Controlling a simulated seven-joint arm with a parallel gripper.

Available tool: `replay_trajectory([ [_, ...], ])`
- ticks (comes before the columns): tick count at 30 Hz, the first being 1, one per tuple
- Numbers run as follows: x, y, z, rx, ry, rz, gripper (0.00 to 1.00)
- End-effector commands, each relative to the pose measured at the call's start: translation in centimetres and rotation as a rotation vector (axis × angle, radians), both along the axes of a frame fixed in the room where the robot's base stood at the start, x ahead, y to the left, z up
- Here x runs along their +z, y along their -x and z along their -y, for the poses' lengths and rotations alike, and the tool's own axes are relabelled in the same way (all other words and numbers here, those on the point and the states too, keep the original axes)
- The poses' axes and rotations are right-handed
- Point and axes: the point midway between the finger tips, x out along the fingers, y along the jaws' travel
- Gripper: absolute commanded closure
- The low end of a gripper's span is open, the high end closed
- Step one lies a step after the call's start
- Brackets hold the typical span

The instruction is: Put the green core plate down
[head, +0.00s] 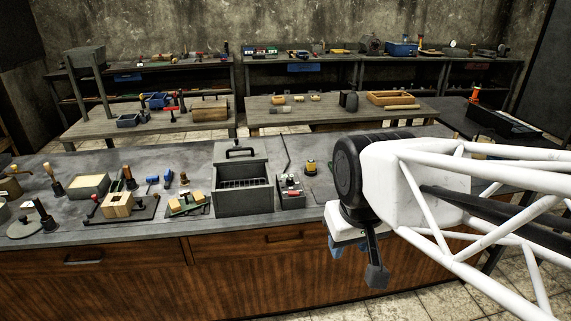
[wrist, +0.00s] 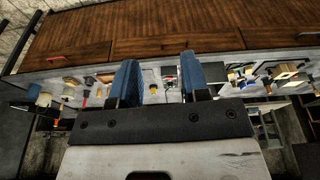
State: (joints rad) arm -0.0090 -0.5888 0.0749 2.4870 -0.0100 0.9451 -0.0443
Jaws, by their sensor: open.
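The green core plate (head: 174,211) lies on the grey bench top in the head view, left of the dark grey open box. Pale cores and a small red piece sit on or against it, too small to tell apart. My gripper (head: 336,246) is out in front of the bench, to the right of the plate and clear of it. In the wrist view my gripper (wrist: 157,78) shows two blue fingers spread apart with nothing between them. The plate cannot be made out for certain in the wrist view.
The dark grey box (head: 244,201) stands right of the plate, with a small tray (head: 291,199) beside it. A wooden block on a dark board (head: 118,205) is to the left. Wooden drawers (head: 90,258) form the bench front. Some bench top near the front edge is bare.

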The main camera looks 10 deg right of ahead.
Motion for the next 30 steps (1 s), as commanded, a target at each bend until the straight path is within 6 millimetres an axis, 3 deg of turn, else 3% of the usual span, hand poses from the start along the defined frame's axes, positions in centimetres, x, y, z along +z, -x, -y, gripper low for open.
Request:
replay_trajectory([
  [3, -0.7, 1.6, 0.4, -0.046, -0.008, 0.007, 0.58],
  [8, -1.2, 2.5, 0.5, -0.075, -0.013, 0.009, 0.58],
  [30, -1.2, 2.6, 0.5, -0.077, -0.014, 0.009, 0.58],
])
